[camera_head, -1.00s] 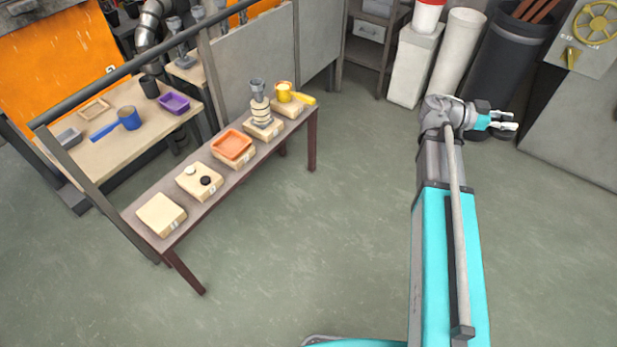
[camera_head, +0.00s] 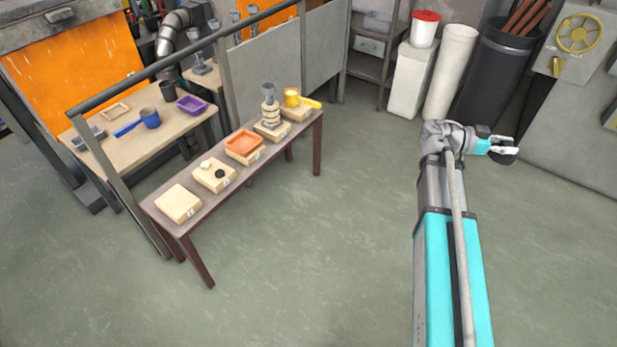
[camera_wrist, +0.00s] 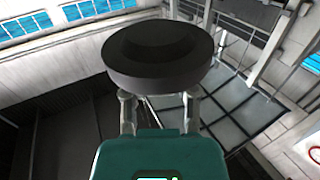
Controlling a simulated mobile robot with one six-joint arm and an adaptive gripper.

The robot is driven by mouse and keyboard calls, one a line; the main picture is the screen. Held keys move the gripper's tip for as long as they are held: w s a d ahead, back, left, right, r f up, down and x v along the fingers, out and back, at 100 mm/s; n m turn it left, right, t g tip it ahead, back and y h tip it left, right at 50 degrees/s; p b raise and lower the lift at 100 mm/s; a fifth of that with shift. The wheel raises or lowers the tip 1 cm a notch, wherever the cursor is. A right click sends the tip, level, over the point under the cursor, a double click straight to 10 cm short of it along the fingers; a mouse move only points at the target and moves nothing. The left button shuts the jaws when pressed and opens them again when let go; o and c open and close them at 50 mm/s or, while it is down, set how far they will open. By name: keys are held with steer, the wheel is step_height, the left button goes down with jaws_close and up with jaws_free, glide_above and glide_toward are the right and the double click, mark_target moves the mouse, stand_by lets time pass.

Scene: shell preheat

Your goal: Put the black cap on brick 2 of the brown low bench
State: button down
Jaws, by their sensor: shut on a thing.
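My gripper (camera_head: 503,150) is at the right, over the floor and well apart from the bench. In the wrist view it is shut on the black cap (camera_wrist: 160,55), a round dark piece with a wide rim and a raised middle. The cap (camera_head: 503,157) shows small and dark at the fingertips in the head view. The brown low bench (camera_head: 212,203) stands at left with several bricks in a row. The nearest brick (camera_head: 178,203) is bare. The brick beside it (camera_head: 214,182) bears a small white disc and a small black disc. The brick numbers are too small to read.
Farther bricks carry an orange tray (camera_head: 244,144), a ringed stack with a grey cup (camera_head: 268,105) and a yellow pan (camera_head: 292,97). A railing (camera_head: 170,65) runs behind the bench. The floor between bench and arm is clear. Bins (camera_head: 492,75) stand behind my gripper.

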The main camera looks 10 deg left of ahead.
steer(key=shift+s+a, duration=0.1)
steer(key=shift+s, duration=0.15)
steer(key=shift+w+a, duration=0.1)
steer(key=shift+a, duration=0.2)
